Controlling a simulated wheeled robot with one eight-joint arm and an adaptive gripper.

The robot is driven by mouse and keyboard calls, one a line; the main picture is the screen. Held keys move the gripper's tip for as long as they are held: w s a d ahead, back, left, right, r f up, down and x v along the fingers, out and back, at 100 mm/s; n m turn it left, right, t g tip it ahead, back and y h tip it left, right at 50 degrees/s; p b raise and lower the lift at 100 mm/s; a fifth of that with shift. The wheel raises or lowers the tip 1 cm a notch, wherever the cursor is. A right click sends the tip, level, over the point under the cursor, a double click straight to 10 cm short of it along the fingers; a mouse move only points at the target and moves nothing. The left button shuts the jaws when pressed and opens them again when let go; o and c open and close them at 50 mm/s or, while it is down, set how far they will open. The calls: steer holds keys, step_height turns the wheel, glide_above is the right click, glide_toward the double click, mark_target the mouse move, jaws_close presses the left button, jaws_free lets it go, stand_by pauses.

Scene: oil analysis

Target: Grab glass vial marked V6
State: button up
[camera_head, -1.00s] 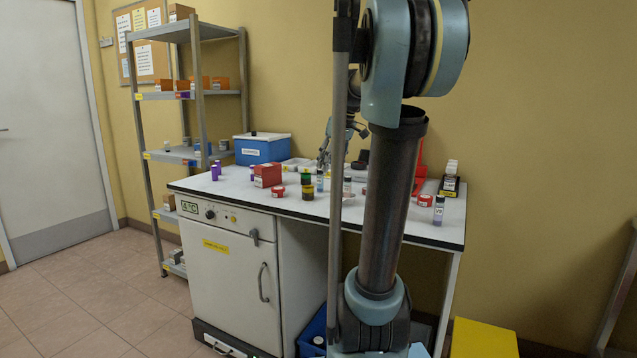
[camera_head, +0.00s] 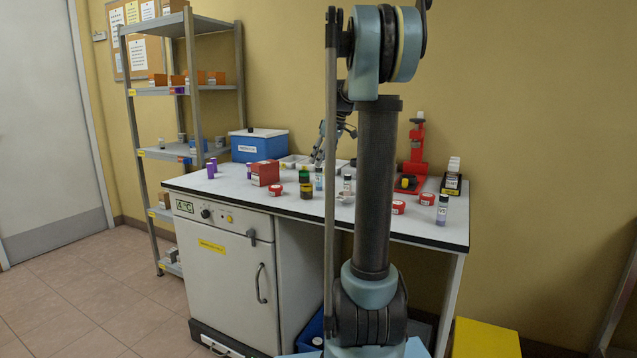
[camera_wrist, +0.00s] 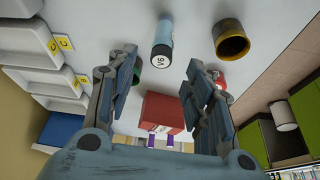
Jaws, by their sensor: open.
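The glass vial marked V6 (camera_wrist: 161,42), light blue with a white label, shows at the top middle of the wrist view. A light-blue vial (camera_head: 319,179) among the jars on the bench looks like the same one. My gripper (camera_wrist: 162,66) is open, with its two fingers spread left and right. The vial shows beyond the gap between the fingertips, and nothing is held. In the head view my gripper (camera_head: 322,150) shows small above the bench near the vials, partly behind my arm.
An amber jar (camera_wrist: 231,40) stands right of the vial. A red box (camera_wrist: 163,112) shows between the fingers; it also sits on the bench (camera_head: 265,173). White trays (camera_wrist: 45,47) lie at left. Another vial (camera_head: 347,184), red-capped jars and a red stand (camera_head: 415,160) share the bench.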

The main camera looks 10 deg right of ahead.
mark_target(318, 172)
steer(key=shift+d+x, duration=0.1)
steer(key=shift+x, duration=2.25)
steer(key=shift+d+x, duration=0.15)
steer(key=shift+x, duration=2.25)
steer(key=shift+s, duration=0.1)
jaws_close()
